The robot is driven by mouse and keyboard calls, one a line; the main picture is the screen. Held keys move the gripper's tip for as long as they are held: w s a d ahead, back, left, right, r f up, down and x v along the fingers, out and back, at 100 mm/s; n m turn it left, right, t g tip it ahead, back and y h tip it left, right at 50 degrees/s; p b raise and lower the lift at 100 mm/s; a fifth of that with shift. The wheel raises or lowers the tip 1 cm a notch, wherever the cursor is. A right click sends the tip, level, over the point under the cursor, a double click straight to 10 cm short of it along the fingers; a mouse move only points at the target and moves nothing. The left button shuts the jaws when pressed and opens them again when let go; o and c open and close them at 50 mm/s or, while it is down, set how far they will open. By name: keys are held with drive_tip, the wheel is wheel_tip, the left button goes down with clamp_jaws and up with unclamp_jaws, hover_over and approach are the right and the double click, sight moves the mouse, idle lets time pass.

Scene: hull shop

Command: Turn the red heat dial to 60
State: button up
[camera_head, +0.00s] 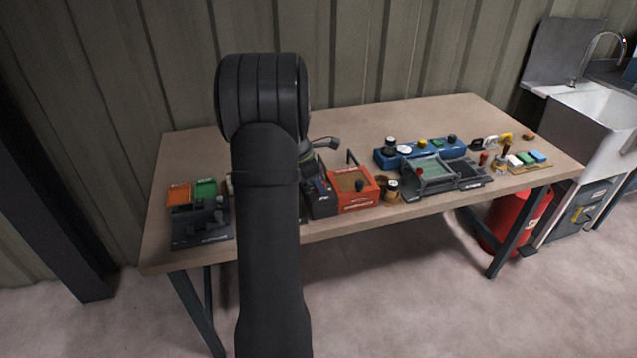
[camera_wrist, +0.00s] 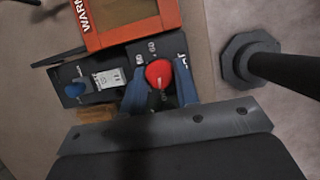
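The red heat dial (camera_wrist: 158,74) is a round knob with a pale pointer mark, on a dark control panel with white numbers, some reading 60 or 80. In the wrist view it lies between the two blue fingers of my gripper (camera_wrist: 160,84), one finger close at each side. I cannot tell whether they press on it or leave a small gap. The dark panel (camera_head: 320,197) also shows in the head view, just right of my arm, beside the orange box. My arm hides the gripper and the dial there.
An orange-red box (camera_wrist: 133,40) with warning lettering adjoins the panel. A blue knob (camera_wrist: 75,89) and a white switch plate (camera_wrist: 108,79) are on the panel. A blue unit (camera_head: 420,151) and a dark tray (camera_head: 470,174) stand further right on the wooden table (camera_head: 440,112).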

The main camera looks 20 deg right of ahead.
drive_tip(key=shift+c, duration=0.7)
